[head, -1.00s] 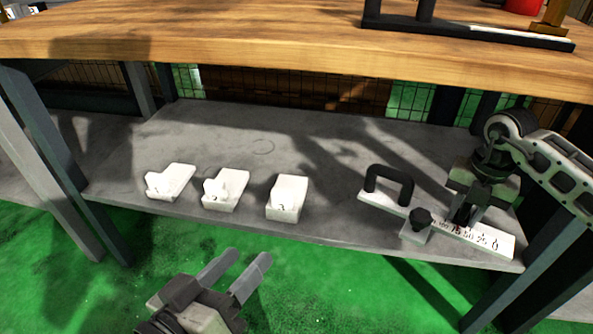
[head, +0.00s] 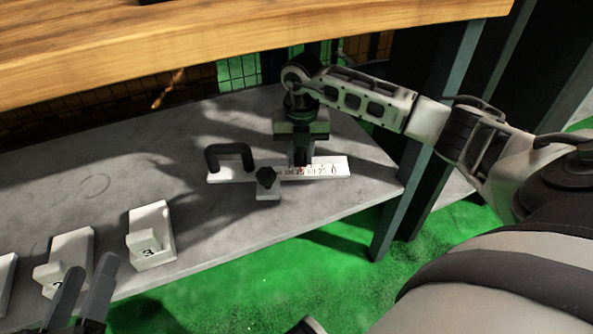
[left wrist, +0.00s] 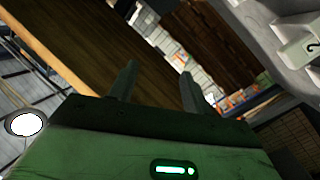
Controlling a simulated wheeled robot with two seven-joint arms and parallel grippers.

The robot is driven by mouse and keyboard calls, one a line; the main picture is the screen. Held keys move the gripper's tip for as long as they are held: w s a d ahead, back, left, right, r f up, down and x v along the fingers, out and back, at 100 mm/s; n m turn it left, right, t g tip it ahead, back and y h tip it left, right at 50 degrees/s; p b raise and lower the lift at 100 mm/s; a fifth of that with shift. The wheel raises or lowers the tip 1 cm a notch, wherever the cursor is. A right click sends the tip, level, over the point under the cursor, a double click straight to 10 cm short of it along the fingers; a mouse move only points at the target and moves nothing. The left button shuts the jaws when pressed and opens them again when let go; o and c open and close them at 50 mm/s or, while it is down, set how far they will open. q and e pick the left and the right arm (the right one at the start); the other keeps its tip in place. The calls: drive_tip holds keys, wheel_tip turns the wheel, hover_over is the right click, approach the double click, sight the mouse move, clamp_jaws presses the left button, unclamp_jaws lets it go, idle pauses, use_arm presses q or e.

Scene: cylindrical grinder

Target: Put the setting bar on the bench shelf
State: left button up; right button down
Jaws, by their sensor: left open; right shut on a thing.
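The setting bar (head: 330,168) is a flat white bar with a printed scale, a black arch handle at its left end and a black knob on a side block. In the head view it lies on or just above the grey bench shelf (head: 225,115), toward the right end. My right gripper (head: 301,162) points down and is shut on the bar near its middle; its fingertips are partly hidden against the bar. My left gripper (head: 85,295) is open and empty at the lower left, in front of the shelf edge. Its open fingers show in the left wrist view (left wrist: 158,85).
White numbered blocks stand on the shelf to the left, one marked 3 (head: 150,235) and another (head: 66,262) beside it. The wooden bench top (head: 200,40) overhangs the shelf. A grey leg (head: 425,150) stands at the shelf's right end. Shelf behind the blocks is clear.

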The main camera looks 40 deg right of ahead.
wheel_tip(320, 180, down, 4)
drive_tip(key=shift+w+f+b, duration=0.1)
drive_tip(key=shift+f+b, duration=0.1)
drive_tip(key=shift+b, duration=0.6)
drive_tip(key=shift+f, duration=0.15)
drive_tip(key=c, duration=1.1)
unclamp_jaws()
drive_tip(key=shift+f, duration=0.1)
drive_tip(key=shift+c, duration=0.2)
use_arm(q)
drive_tip(key=r+m+t, duration=0.1)
drive_tip(key=w+r, duration=0.1)
drive_tip(key=r+m+t+h, duration=0.1)
drive_tip(key=r, duration=0.1)
drive_tip(key=shift+w+a+m+t, duration=0.3)
drive_tip(key=shift+w+a, duration=0.05)
